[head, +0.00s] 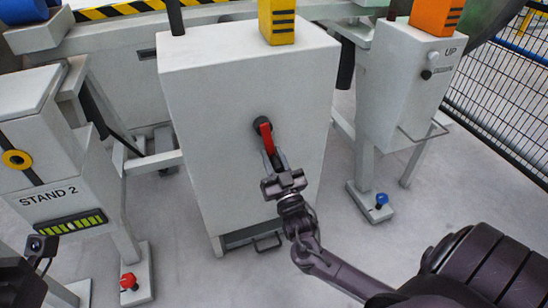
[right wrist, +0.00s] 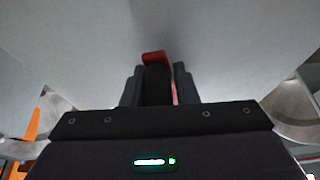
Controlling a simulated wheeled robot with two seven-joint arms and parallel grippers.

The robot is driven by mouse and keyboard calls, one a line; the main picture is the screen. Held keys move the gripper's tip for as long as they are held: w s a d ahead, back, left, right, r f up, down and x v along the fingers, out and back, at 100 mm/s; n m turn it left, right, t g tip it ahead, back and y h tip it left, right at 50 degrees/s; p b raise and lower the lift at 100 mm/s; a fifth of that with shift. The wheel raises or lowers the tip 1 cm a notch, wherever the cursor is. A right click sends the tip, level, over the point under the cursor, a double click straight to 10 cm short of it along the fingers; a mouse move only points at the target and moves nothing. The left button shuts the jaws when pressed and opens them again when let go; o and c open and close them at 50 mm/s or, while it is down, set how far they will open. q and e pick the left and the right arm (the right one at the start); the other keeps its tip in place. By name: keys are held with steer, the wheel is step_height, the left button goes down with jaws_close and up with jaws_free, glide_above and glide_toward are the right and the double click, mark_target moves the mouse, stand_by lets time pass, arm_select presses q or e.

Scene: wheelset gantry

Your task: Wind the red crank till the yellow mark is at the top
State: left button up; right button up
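The red crank (head: 266,139) sits on the front of a white cabinet (head: 235,120), at a dark round hub. Its red arm slants down to the right. My right gripper (head: 275,164) is at the crank's lower end. In the right wrist view the crank's red end (right wrist: 154,57) and a dark grip stand between the two fingers (right wrist: 158,88), which sit close on both sides, so it looks shut on the crank. My left gripper (head: 42,248) shows only partly at the left edge; its fingers cannot be made out. I cannot pick out the yellow mark for certain.
A yellow block with dark stripes (head: 279,22) stands on the cabinet. The left box, marked STAND 2 (head: 48,197), carries a yellow ring (head: 17,159). A box marked UP (head: 415,75) is at right. Red (head: 128,281) and blue (head: 382,199) knobs sit on low feet.

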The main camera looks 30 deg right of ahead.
steer(key=shift+d, duration=0.1)
jaws_close()
steer(key=shift+a+f+m+h, duration=0.15)
steer(key=shift+m+h, duration=0.25)
steer(key=shift+m, duration=0.4)
steer(key=shift+a, duration=0.15)
steer(key=shift+a+m+p, duration=0.2)
steer(key=shift+m+p, duration=0.15)
steer(key=shift+m, duration=0.05)
steer(key=shift+w+a+m+h, duration=0.15)
steer(key=shift+a+m+h, duration=0.15)
steer(key=shift+m+h, duration=0.1)
steer(key=o, duration=0.6)
jaws_free()
